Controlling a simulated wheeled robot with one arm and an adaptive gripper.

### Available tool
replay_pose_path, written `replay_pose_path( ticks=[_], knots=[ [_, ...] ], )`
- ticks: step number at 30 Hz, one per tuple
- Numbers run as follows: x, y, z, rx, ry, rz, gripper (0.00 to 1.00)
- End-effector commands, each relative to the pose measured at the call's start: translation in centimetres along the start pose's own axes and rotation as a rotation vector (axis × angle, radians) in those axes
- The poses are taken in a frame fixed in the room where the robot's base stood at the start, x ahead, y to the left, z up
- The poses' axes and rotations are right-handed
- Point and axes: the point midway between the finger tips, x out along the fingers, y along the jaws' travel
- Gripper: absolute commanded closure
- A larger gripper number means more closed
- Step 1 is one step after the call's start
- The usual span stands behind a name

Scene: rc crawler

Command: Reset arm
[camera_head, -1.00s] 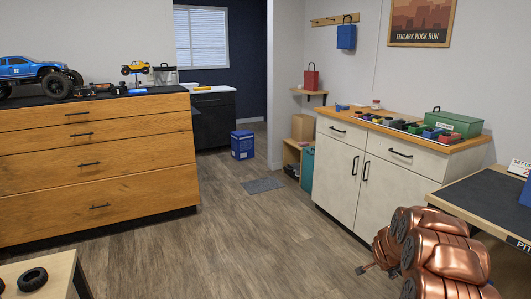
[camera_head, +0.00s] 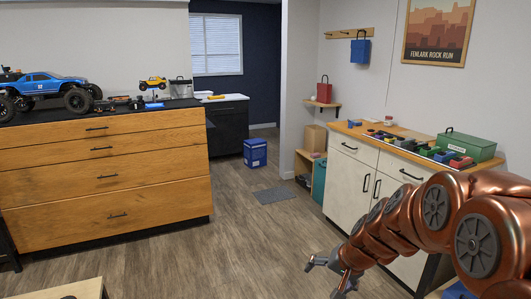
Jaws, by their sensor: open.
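My copper-coloured arm reaches in from the right edge at the lower right of the head view. My gripper (camera_head: 324,278) hangs at its end, low over the wood floor (camera_head: 230,255). Its dark fingers are spread apart and nothing shows between them. My arm hides the lower right part of the white cabinet and most of what lies behind it.
A wooden drawer unit (camera_head: 110,175) at left carries a blue RC truck (camera_head: 50,90) and a small yellow one (camera_head: 153,83). A white cabinet (camera_head: 345,185) at right holds a green toolbox (camera_head: 465,147). The floor between is open, with a grey mat (camera_head: 274,195) and blue box (camera_head: 255,153).

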Motion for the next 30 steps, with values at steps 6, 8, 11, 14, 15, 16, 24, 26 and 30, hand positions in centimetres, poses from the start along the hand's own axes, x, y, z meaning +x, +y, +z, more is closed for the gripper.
replay_pose_path(
  ticks=[6,8,11,14,15,16,24,26,30],
  knots=[
    [-6.5,-0.9,7.2,-0.129,-0.138,0.056,0.02],
    [-8.1,-0.6,9.2,-0.161,-0.175,0.078,0.02],
    [-10.8,0.1,12.3,-0.209,-0.235,0.120,0.02],
    [-13.6,1.2,15.4,-0.253,-0.297,0.169,0.02],
    [-14.7,1.7,16.6,-0.269,-0.318,0.190,0.02],
    [-15.5,2.2,17.4,-0.281,-0.336,0.207,0.02],
    [-21.9,6.2,23.5,-0.350,-0.458,0.347,0.02],
    [-22.7,7.0,24.3,-0.356,-0.477,0.370,0.02],
    [-23.7,7.9,25.1,-0.364,-0.493,0.397,0.02]
  ],
)
